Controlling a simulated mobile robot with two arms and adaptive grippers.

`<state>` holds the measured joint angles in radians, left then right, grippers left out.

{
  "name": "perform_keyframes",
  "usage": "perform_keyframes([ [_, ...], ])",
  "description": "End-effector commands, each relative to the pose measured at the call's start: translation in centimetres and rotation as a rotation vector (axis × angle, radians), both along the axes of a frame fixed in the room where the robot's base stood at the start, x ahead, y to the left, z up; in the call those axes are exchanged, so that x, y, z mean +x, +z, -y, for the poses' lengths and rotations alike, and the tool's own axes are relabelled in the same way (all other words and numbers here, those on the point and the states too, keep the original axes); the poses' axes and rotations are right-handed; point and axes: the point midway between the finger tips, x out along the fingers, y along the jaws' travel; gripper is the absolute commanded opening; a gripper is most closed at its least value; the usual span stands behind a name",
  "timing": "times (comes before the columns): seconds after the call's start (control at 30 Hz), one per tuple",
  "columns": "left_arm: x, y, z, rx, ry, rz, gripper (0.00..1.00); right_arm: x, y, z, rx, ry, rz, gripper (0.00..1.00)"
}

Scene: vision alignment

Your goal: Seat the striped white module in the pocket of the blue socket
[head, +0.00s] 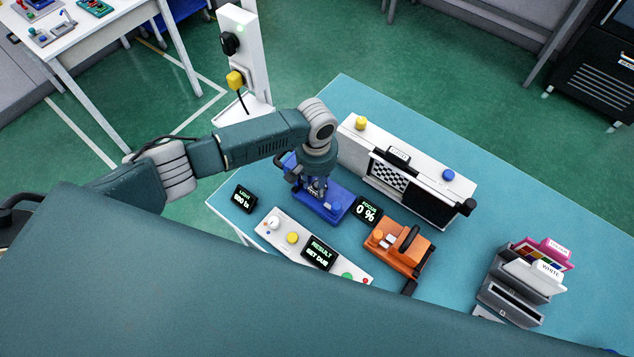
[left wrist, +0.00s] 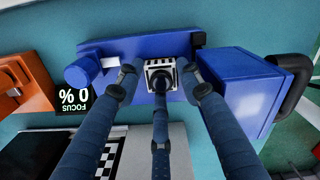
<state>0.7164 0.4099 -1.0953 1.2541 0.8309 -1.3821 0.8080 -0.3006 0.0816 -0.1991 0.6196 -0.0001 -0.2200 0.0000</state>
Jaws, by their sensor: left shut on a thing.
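The striped white module (left wrist: 160,63) shows in the left wrist view as a small white square with black markings, framed by my fingers. My left gripper (head: 318,189) is shut on it; its fingers also show in the left wrist view (left wrist: 160,75). The blue socket (head: 333,207) lies on the teal table directly under the gripper. In the left wrist view its blue base (left wrist: 125,48) surrounds the module. The fingers hide the pocket, so I cannot tell whether the module is inside it or just above. My right gripper is not in view.
A white checkered-front box (head: 410,170) stands behind the socket. The FOCUS 0 % display (head: 367,211) and an orange fixture (head: 398,247) are to its right. A white panel with a RESULT display (head: 319,252) lies in front. Grey holders (head: 515,300) stand far right.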

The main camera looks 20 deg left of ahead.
Motion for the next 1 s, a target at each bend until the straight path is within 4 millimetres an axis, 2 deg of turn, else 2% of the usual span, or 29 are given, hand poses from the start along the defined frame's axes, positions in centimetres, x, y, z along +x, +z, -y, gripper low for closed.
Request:
perform_keyframes([
  [0.03, 0.0, 0.0, 0.0, 0.0, 0.0, 0.0, 0.43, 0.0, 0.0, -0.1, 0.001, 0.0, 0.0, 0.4],
  [0.1, 0.0, 0.0, 0.0, 0.0, 0.0, 0.0, 0.56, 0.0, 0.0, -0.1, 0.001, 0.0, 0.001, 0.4],
  [0.13, 0.0, 0.0, 0.0, 0.0, 0.0, 0.0, 0.59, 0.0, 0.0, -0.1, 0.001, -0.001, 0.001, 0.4],
  [0.43, 0.0, 0.0, -0.2, 0.004, 0.002, 0.0, 0.59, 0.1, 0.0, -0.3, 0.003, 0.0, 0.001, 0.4],
  [0.57, 0.1, 0.8, -0.2, 0.003, 0.002, 0.002, 0.59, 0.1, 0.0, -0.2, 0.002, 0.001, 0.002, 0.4],
  [1.0, 0.2, 9.5, 0.1, 0.0, -0.001, 0.005, 0.59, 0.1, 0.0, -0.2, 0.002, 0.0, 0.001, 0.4],
])
